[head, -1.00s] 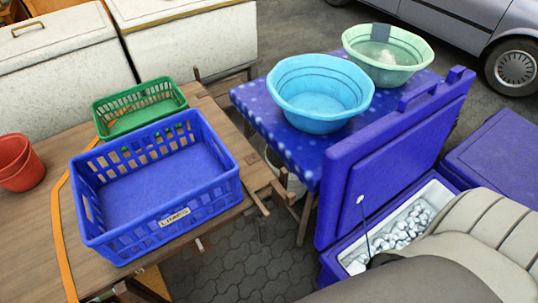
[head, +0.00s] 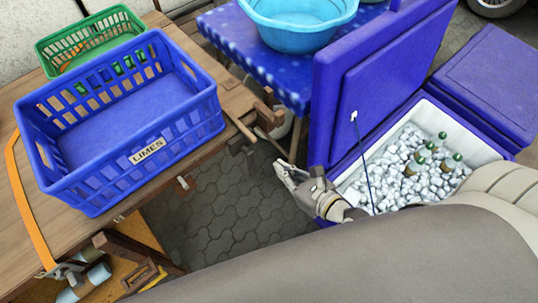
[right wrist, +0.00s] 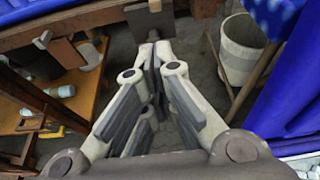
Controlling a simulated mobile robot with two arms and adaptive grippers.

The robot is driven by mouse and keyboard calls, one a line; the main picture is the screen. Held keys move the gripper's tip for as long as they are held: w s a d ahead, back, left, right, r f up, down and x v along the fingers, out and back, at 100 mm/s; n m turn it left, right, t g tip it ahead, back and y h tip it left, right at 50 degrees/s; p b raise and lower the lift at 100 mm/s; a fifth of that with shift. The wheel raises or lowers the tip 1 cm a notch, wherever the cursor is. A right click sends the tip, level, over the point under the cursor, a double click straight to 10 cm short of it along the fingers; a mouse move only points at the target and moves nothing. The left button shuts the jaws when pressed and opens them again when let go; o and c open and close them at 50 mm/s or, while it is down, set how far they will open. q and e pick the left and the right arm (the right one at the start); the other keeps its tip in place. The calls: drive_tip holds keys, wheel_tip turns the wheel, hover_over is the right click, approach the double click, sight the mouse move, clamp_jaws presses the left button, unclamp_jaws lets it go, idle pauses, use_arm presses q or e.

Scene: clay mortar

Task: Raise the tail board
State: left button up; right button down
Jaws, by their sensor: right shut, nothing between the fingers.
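The wooden table (head: 235,88) stands at the left in the head view, with dark wooden fittings (head: 266,112) at its right end. I cannot tell for sure which piece is the tail board. My right gripper (head: 284,172) is below and to the right of that end, beside the cool box, and apart from the wood as far as I see. In the right wrist view my right gripper (right wrist: 155,50) is shut and empty, pointing at the table's wooden edge (right wrist: 95,22) and a dark block (right wrist: 150,18). My left gripper is not in view.
A blue crate marked LIMES (head: 146,153) and a green basket (head: 92,40) stand on the table. The open blue cool box (head: 345,178) holds ice and bottles. A blue basin (head: 300,12) stands on a cloth-covered table. A white bucket (right wrist: 240,52) is near my right gripper.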

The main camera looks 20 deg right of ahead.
drive_tip(key=x, duration=1)
drive_tip(key=shift+r, duration=0.25)
drive_tip(key=shift+r+p, duration=0.2)
drive_tip(key=shift+p, duration=0.1)
drive_tip(key=shift+r+m+p, duration=0.25)
drive_tip(key=shift+m+p, duration=0.05)
drive_tip(key=shift+m, duration=0.1)
